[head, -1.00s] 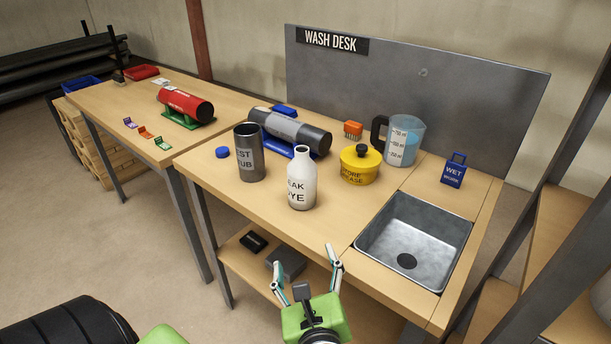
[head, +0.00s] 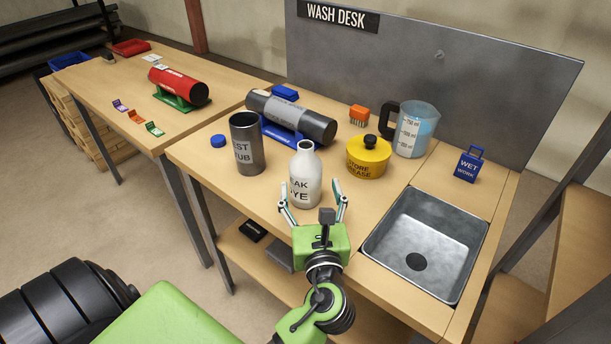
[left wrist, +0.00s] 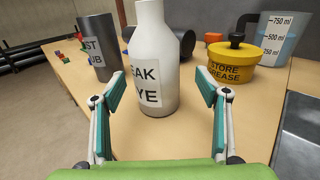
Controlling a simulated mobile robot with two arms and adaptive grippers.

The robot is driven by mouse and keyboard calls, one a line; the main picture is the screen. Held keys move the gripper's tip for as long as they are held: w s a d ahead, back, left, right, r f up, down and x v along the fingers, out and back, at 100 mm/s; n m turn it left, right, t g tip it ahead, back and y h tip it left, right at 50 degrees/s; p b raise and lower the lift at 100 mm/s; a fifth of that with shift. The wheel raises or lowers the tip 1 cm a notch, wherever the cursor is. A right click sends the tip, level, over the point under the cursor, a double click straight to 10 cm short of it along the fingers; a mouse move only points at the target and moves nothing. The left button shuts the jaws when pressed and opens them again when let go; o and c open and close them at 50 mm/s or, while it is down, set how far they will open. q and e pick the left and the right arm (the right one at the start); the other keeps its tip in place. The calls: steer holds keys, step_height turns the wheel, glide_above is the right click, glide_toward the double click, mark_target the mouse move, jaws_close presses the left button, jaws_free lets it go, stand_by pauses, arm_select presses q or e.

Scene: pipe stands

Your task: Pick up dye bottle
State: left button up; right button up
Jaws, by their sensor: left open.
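The dye bottle (head: 305,178) is white with an open neck and a label reading "EAK DYE" in part. It stands upright on the wash desk, and in the left wrist view the bottle (left wrist: 152,62) rises just beyond the fingers. My left gripper (head: 313,202) is open, with one finger on each side of the bottle's front in the head view. In the left wrist view the gripper (left wrist: 160,88) has nothing between its fingertips, and the bottle stands centred ahead of the gap. My right gripper is not in view.
A grey test tub (head: 247,150) stands left of the bottle. A yellow grease pot (head: 368,162) and a measuring jug (head: 414,135) stand right and behind. A grey pipe on a blue stand (head: 290,117) lies behind. The sink (head: 425,245) is at the right.

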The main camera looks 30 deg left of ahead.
arm_select(q)
steer(key=shift+w+a+r, duration=0.1)
steer(key=shift+w+a, duration=0.1)
steer(key=shift+a, duration=0.05)
steer(key=p+x, duration=0.1)
steer(key=x, duration=0.3)
steer(key=shift+w+a, duration=0.1)
steer(key=shift+a, duration=0.3)
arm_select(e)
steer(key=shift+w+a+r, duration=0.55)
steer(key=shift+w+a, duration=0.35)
arm_select(q)
steer(key=shift+r, duration=0.1)
steer(key=c, duration=1.5)
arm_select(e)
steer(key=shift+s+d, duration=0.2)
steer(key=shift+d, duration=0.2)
